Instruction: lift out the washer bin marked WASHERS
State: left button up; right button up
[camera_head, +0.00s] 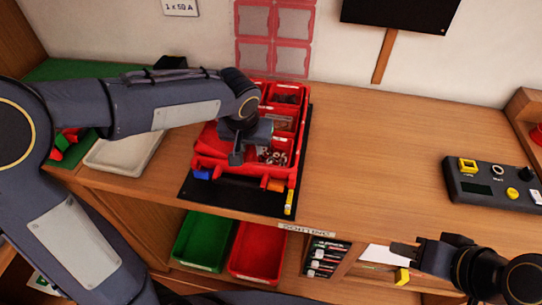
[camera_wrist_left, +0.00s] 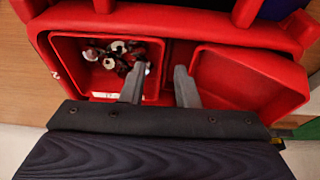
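A red organizer (camera_head: 292,178) with several compartments stands on a black mat on the bench. A red bin of small metal rings and nuts (camera_head: 272,157) lies at its front right; it also shows in the left wrist view (camera_wrist_left: 60,60). Its small white label is not legible. An empty red bin (camera_wrist_left: 240,75) sits beside it, slightly skewed. My left gripper (camera_head: 238,156) is low over the organizer. In the left wrist view its fingers (camera_wrist_left: 158,80) are apart on either side of the wall between the two bins, with nothing visibly clamped. My right gripper (camera_head: 402,258) is at the front right, its fingers partly unclear.
A white tray (camera_head: 100,157) is left of the organizer. Green (camera_head: 203,240) and red (camera_head: 258,252) bins sit on the shelf below. A dark control box (camera_head: 480,192) with yellow buttons is at right. The bench between it and the organizer is clear.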

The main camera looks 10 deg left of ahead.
pick_arm(q)
jog(key=shift+f, duration=0.1)
dwell(0.3)
grip_shut()
